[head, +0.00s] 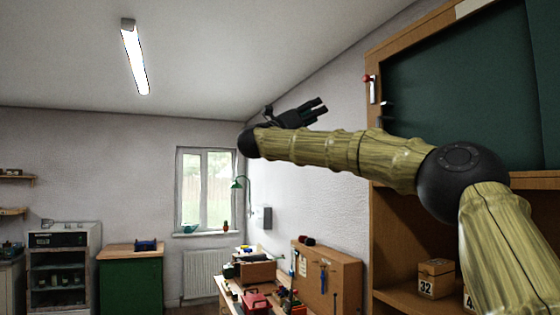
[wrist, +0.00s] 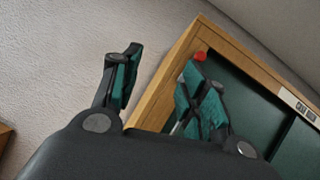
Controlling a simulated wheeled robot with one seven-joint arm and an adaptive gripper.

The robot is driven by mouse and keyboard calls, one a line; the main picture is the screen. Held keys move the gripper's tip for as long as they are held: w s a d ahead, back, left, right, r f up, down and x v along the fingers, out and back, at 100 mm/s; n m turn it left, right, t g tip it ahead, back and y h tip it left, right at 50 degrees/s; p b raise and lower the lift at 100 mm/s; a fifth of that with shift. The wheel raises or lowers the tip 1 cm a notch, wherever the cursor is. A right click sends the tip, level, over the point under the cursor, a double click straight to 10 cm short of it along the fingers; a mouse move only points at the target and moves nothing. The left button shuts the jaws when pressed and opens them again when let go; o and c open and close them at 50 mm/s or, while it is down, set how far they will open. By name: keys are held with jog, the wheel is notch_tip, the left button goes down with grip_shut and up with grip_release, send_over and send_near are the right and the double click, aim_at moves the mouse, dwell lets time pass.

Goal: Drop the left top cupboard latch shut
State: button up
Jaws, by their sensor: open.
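The left top cupboard latch (head: 372,89) is a pale lever with a red knob at its upper end. It stands roughly upright at the left edge of the cupboard (head: 376,56), beside the dark green door (head: 455,85). My gripper (head: 320,106) is left of the latch, apart from it, with its fingers pointing right towards the cupboard. In the wrist view my gripper (wrist: 160,80) is open and empty. The red knob (wrist: 199,56) shows just above the right finger, which hides most of the lever. I cannot tell the depth between finger and latch.
Under the door is an open shelf with numbered wooden boxes (head: 433,279). A workbench with a tool board (head: 328,278) stands below my arm. A white label (wrist: 298,104) is on the cupboard's top rail. The wall left of the cupboard is bare.

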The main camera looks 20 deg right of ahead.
jog(key=w+a+f+n+t+y, duration=0.1)
jog(key=w+a+f+n+t, duration=0.2)
jog(key=f, duration=0.3)
jog(key=w+a+f+n+t+y, duration=0.1)
jog(key=w+a+f+n+t, duration=0.3)
jog(key=f, duration=0.3)
jog(key=shift+w+a+f+n+b, duration=0.25)
jog(key=shift+w+n+b, duration=0.25)
jog(key=shift+n, duration=0.4)
jog(key=shift+w, duration=0.15)
